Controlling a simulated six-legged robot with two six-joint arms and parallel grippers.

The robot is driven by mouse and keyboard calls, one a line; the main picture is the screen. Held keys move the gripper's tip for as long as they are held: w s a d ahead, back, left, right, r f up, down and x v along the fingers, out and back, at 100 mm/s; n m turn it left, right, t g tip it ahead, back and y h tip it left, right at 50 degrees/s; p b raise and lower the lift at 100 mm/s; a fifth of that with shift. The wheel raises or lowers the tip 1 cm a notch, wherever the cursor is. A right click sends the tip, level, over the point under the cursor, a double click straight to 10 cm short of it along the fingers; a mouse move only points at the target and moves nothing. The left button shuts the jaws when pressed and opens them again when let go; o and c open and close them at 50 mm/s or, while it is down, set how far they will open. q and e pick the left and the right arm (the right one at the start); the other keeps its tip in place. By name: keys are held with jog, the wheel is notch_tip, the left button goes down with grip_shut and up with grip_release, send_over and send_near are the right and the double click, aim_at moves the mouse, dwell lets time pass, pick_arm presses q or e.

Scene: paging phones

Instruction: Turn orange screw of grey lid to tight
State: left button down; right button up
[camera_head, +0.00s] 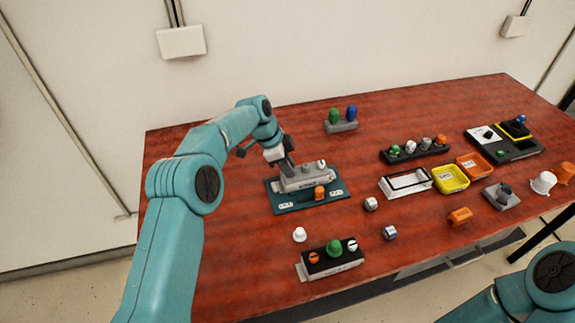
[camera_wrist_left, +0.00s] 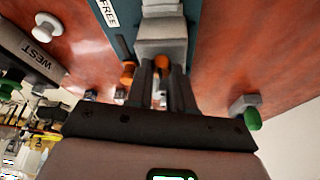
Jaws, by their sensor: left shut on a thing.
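The grey lid (camera_head: 305,180) sits on a teal base (camera_head: 336,201) on the red table. In the left wrist view the grey lid (camera_wrist_left: 162,40) is just beyond my fingers. My left gripper (camera_head: 285,160) reaches down onto the lid's left part. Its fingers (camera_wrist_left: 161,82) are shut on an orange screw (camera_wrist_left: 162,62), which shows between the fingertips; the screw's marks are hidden. In the head view the fingers cover that screw. A white-topped knob (camera_head: 322,163) stands at the lid's right end. An orange knob (camera_head: 319,192) stands in front of the lid; it also shows in the wrist view (camera_wrist_left: 128,72).
A box with orange, green and white knobs (camera_head: 331,268) and a white cap (camera_head: 299,234) stand in front. A grey block with green and blue knobs (camera_head: 341,126) is behind. A white-rimmed tray (camera_head: 405,182) and a yellow tray (camera_head: 450,180) stand right. My right arm shows bottom right.

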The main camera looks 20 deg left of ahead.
pick_arm(q)
jog(key=shift+s+d+f, duration=0.1)
jog(key=shift+s+f, duration=0.05)
jog(key=shift+f, duration=0.15)
jog(key=c, duration=1)
grip_release()
jog(key=shift+r, duration=0.1)
jog(key=shift+r, duration=0.1)
jog(key=shift+a+r, duration=0.3)
jog(key=shift+r, duration=0.15)
jog(key=p+v, duration=0.1)
jog(key=v, duration=1.4)
jog(key=shift+r, duration=0.15)
